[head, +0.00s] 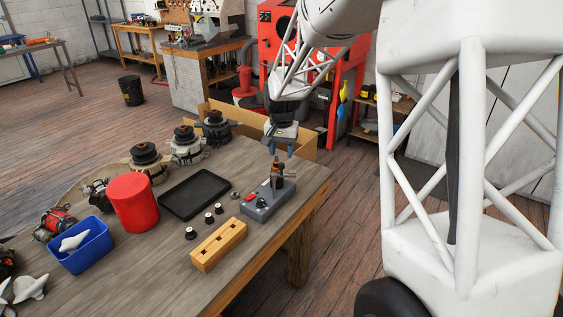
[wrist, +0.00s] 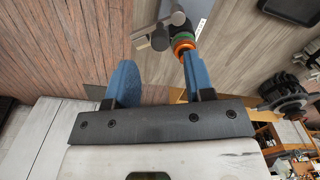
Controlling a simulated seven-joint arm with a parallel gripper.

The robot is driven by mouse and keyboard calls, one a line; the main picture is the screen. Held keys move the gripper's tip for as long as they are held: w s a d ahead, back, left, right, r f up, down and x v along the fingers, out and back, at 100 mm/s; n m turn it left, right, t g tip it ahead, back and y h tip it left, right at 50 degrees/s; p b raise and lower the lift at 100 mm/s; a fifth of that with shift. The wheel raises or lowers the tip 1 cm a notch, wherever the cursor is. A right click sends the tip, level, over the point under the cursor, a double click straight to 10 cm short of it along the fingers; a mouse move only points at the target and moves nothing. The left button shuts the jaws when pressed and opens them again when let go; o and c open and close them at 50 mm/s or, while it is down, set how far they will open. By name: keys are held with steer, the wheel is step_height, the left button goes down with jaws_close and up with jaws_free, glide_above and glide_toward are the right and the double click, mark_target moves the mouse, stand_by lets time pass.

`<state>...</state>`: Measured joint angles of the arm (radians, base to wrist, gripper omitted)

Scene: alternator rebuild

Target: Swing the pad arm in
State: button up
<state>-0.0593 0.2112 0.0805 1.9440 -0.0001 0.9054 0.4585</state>
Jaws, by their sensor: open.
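A grey fixture (head: 262,203) with a red button stands near the right edge of the workbench. An upright post with orange and dark parts (head: 277,176) rises from it. In the wrist view, a grey lever-like arm (wrist: 160,35) with rounded ends sticks out beside an orange and green ringed part (wrist: 184,46). I take this lever for the pad arm, but cannot be sure. My gripper (head: 281,150) is above the post, pointing down. In the wrist view my gripper (wrist: 158,78) has its blue fingers wide apart with nothing between them; the ringed part is near the right finger's tip.
A red canister (head: 134,202), a blue bin (head: 82,245) and alternator parts (head: 186,146) stand farther left and back. A cardboard box (head: 303,142) is behind the bench.

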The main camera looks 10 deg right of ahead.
mark_target(281, 163)
steer(key=shift+f, duration=2.25)
jaws_close()
